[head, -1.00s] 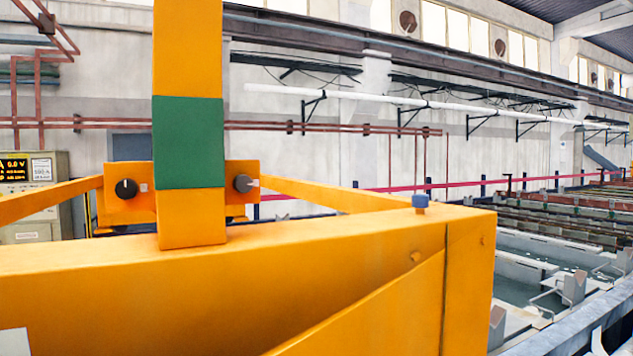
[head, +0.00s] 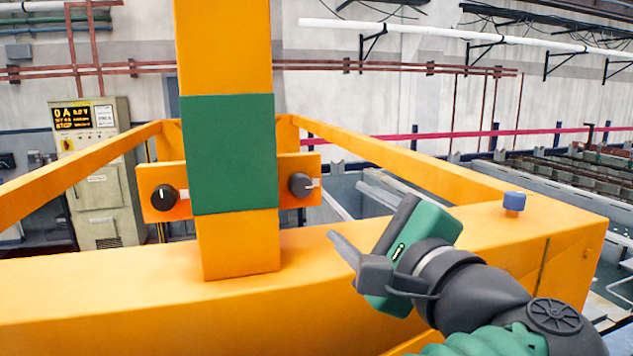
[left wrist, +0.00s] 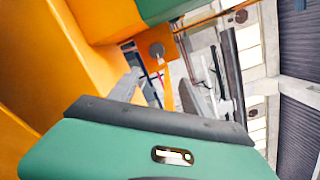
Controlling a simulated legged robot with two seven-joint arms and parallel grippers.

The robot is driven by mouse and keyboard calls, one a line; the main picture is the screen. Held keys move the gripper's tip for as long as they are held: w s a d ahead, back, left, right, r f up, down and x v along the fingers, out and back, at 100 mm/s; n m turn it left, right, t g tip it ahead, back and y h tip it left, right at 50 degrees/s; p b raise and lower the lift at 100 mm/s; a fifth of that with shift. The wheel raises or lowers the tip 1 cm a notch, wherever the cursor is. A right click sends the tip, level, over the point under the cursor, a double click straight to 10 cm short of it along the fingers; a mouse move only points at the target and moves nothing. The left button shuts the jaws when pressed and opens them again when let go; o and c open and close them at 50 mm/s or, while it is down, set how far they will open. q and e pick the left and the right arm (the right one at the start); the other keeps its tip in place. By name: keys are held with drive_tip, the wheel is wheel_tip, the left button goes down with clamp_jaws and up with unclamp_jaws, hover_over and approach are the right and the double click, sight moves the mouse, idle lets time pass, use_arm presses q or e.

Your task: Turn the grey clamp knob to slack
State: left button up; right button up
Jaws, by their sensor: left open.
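The grey clamp knob (head: 300,185) sits on an orange plate right of the green-banded post. A black knob (head: 163,197) with an upright white mark is on the plate left of the post. My left gripper (head: 347,212) enters from the lower right in the head view. Its jaws are apart and empty, pointing left towards the grey knob without touching it. My right gripper is not in view.
The orange post with its green band (head: 228,150) stands between the knobs. A thick orange beam (head: 120,300) crosses the front. A control cabinet (head: 100,170) is behind at left.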

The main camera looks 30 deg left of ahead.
sight(292, 189)
use_arm(q)
drive_tip(key=w+a+p, duration=0.1)
drive_tip(key=a, duration=0.3)
drive_tip(key=w+a+p, duration=0.1)
drive_tip(key=w+a, duration=0.1)
drive_tip(key=a, duration=0.3)
drive_tip(key=w+a+p, duration=0.1)
drive_tip(key=w+a, duration=0.1)
drive_tip(key=a, duration=0.3)
drive_tip(key=shift+p, duration=0.35)
drive_tip(key=shift+s, duration=0.15)
drive_tip(key=d, duration=0.1)
drive_tip(key=w+d, duration=0.1)
drive_tip(key=d, duration=0.1)
drive_tip(key=shift+d, duration=0.15)
drive_tip(key=shift+c, duration=0.5)
drive_tip(key=shift+w+d, duration=0.2)
drive_tip(key=shift+d, duration=0.1)
drive_tip(key=shift+c, duration=2.4)
drive_tip(key=shift+s+a+r, duration=0.2)
drive_tip(key=shift+s+a, duration=0.3)
drive_tip(key=shift+a, duration=0.05)
clamp_jaws()
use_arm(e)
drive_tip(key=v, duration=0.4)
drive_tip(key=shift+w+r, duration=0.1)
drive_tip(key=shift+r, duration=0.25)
